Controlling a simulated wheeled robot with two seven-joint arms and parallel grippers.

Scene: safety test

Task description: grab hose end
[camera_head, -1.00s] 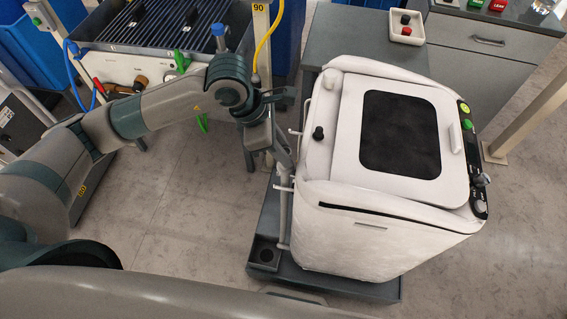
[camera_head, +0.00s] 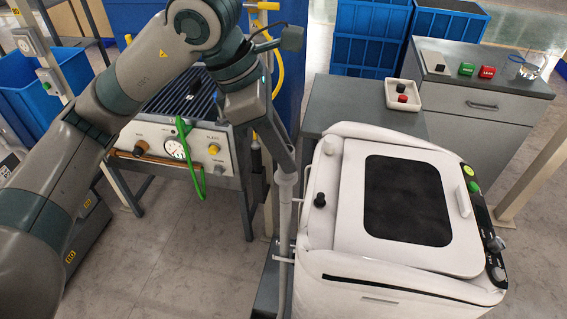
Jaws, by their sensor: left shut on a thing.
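The hose (camera_head: 285,225) is a pale grey tube standing nearly upright along the left side of the white covered machine (camera_head: 325,260). My left arm comes in from the left, and its gripper (camera_head: 286,168) points down at the tube's upper end. The gripper is shut on the hose end, which is mostly hidden by the fingers. The lower part of the tube runs down past thin white brackets on the machine's side. My right gripper is not in view.
A grey cabinet (camera_head: 340,105) behind the machine holds a tray (camera_head: 403,105) with red and black knobs. Grey floor (camera_head: 160,260) is clear at lower left.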

